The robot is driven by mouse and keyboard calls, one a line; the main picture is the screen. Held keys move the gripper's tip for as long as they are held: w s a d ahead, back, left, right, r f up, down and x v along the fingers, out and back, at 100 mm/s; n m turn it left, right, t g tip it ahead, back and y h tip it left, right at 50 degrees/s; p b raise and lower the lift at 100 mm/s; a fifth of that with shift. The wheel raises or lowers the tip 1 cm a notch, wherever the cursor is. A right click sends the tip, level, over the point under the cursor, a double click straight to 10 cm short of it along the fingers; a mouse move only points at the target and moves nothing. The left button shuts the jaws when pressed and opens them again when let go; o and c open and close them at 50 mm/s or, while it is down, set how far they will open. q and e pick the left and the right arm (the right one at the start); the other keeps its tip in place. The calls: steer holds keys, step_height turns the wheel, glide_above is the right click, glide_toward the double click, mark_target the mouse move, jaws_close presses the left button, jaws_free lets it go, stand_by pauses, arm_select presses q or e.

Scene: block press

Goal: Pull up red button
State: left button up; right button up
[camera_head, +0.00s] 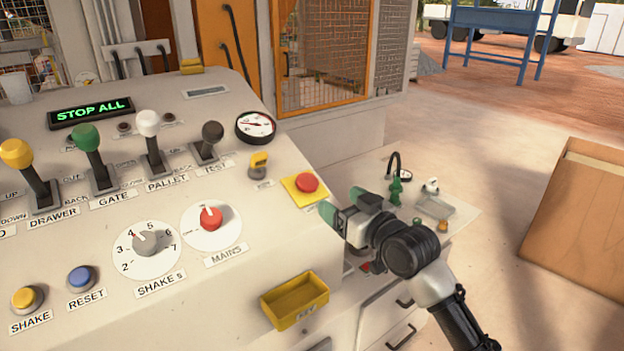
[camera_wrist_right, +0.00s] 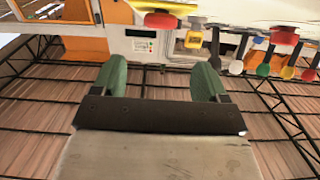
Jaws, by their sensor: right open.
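The red button (camera_head: 307,183) sits on a square yellow plate (camera_head: 291,193) at the right edge of the sloping console. In the right wrist view the red button (camera_wrist_right: 161,20) shows near the top edge, beyond the fingers and between their lines. My right gripper (camera_head: 334,214) is just to the lower right of the button in the head view, apart from it. Its two green fingers are spread with nothing between them, as the right wrist view (camera_wrist_right: 160,78) shows. My left gripper is in neither view.
A yellow key switch (camera_head: 259,162) and a round gauge (camera_head: 256,125) stand left of the button. The red MAINS knob (camera_head: 211,217) is lower left. A yellow tray (camera_head: 295,301) is below. A side shelf (camera_head: 460,219) with small items lies right of my gripper.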

mark_target(309, 181)
steer(key=p+x, duration=0.1)
steer(key=x, duration=0.9)
steer(key=shift+w+a+p, duration=0.1)
steer(key=shift+w+p, duration=0.05)
steer(key=shift+p, duration=0.25)
steer(key=c, duration=1.2)
steer(key=shift+r+p, duration=0.5)
steer(key=shift+r, duration=0.25)
steer(key=o, duration=1.2)
steer(key=shift+s, duration=0.3)
steer(key=shift+d, duration=0.25)
steer(key=shift+f, duration=0.1)
